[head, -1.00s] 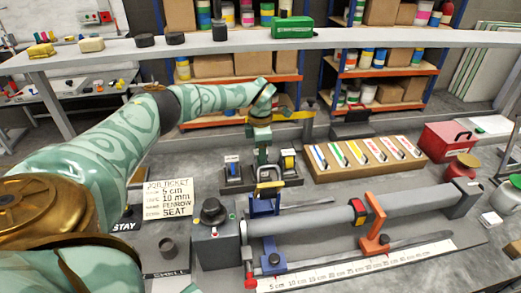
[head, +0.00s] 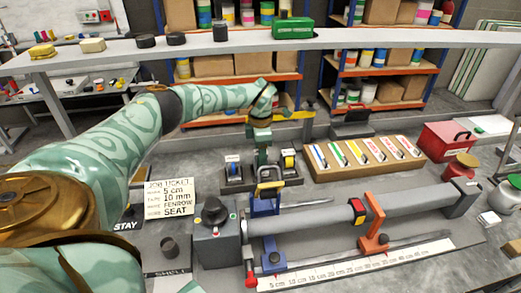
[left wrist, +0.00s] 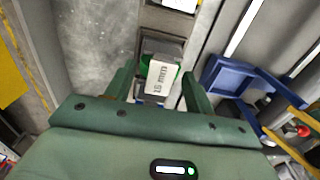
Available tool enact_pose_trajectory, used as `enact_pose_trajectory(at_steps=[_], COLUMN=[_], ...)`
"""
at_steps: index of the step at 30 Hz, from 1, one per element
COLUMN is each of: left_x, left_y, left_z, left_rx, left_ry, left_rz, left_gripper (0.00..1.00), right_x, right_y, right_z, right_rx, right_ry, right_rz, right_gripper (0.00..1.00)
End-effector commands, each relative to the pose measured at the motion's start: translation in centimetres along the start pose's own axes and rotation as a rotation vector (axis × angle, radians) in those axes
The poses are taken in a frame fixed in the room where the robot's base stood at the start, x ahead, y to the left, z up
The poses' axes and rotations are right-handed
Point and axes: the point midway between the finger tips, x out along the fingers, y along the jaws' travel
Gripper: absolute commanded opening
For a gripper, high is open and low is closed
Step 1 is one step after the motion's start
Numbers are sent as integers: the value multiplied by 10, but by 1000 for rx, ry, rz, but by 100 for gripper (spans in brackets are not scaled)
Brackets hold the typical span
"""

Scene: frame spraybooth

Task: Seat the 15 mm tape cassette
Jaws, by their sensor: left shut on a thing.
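My left gripper (head: 263,163) is pointing down between two cassette stands at the back of the bench in the head view. In the left wrist view the left gripper (left wrist: 160,88) is shut on the 15 mm cassette (left wrist: 162,76), a small block with a white label reading "15 mm" and a green part beside it. In the head view the cassette is mostly hidden by the gripper. A blue carriage (head: 264,230) with a yellow top stands just in front of the gripper; it also shows at the right of the left wrist view (left wrist: 228,84). My right gripper is not in view.
A grey tube (head: 330,216) lies in front, with an orange stand (head: 376,240) and a ruler strip (head: 350,266). A wooden marker tray (head: 365,157) is at right. The job ticket (head: 169,197) reads 5 cm, 10 mm. A grey knobbed box (head: 213,240) stands left of the carriage.

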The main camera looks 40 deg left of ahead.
Motion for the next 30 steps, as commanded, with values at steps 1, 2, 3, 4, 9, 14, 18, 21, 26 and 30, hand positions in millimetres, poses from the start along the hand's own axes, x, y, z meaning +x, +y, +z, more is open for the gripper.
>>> enact_pose_trajectory(at_steps=[1, 2, 3, 4, 9, 14, 18, 21, 26, 30], left_x=[0, 0, 1, 1, 2, 2, 4, 6, 10, 10], left_y=[0, 0, 0, 0, 0, 0, 0, 0, 0, 0], left_z=[0, 0, 0, 0, 0, 0, 0, 0, 0, 0], left_rx=[0, 0, 0, 0, 0, 0, 0, 0, 0, 0], left_ry=[0, 0, 0, 0, 0, 0, 0, 0, 0, 0], left_rz=[0, 0, 0, 0, 0, 0, 0, 0, 0, 0], left_gripper=[29, 29, 29, 29, 29, 29, 29, 29, 29, 29], right_x=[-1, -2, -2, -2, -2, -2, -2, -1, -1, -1], right_y=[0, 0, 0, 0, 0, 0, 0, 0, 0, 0], right_z=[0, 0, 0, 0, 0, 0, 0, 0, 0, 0], right_rx=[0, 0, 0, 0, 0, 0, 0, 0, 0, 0], right_ry=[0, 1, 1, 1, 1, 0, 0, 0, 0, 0], right_rz=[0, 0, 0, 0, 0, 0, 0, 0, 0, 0], right_gripper=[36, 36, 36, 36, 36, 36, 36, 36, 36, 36])
